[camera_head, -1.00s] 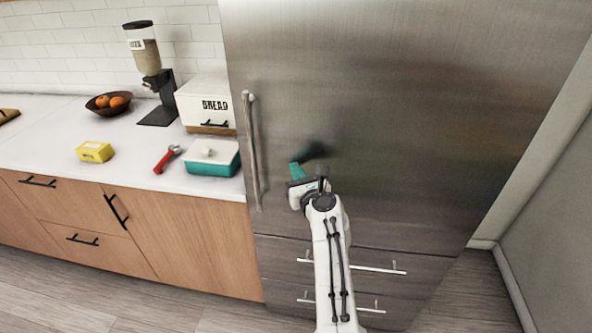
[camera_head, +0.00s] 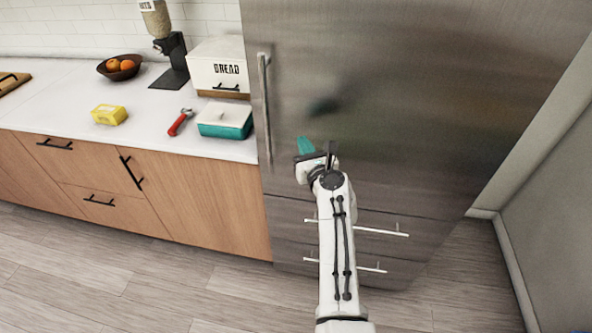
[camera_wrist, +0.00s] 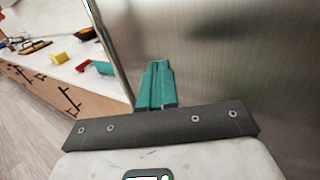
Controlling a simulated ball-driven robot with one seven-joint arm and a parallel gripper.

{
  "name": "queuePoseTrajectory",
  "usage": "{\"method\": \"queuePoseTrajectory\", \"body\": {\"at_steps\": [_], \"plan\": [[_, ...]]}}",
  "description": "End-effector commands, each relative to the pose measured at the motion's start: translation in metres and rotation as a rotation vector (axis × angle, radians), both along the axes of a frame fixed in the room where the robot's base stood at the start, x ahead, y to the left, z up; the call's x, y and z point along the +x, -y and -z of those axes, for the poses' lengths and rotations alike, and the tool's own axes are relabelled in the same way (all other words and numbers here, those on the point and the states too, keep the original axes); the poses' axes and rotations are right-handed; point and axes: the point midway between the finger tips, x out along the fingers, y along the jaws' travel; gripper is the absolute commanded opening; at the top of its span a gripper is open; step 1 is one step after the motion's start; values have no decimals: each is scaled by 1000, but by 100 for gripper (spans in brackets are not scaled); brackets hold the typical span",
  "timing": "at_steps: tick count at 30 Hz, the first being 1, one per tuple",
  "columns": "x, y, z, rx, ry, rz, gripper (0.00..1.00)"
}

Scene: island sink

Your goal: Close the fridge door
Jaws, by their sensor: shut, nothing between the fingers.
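The stainless steel fridge door (camera_head: 400,90) fills the right of the head view, with a long vertical handle (camera_head: 265,108) on its left side. The door looks flush with the fridge body, with no gap that I can see. My gripper (camera_head: 306,146) is in front of the door's lower part, right of the handle. Its teal fingers are shut and empty. In the wrist view, the fingers (camera_wrist: 157,84) point toward the steel door (camera_wrist: 240,60), and the handle (camera_wrist: 112,50) runs up to their left. I cannot tell whether the fingertips touch the door.
Drawers with bar handles (camera_head: 382,231) sit below the door. A wooden counter (camera_head: 205,192) stands left of the fridge, holding a bread box (camera_head: 220,66), a teal dish (camera_head: 225,120) and a fruit bowl (camera_head: 120,68). The floor (camera_head: 130,270) at front left is clear. A wall (camera_head: 550,190) stands right.

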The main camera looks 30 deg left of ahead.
Motion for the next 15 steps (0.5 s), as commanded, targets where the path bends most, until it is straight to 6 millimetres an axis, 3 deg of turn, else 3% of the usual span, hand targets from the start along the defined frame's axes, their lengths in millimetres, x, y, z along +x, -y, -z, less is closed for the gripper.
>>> {"method": "queuePoseTrajectory", "body": {"at_steps": [15], "plan": [[-65,23,1,-4,-3,-4,0]]}}
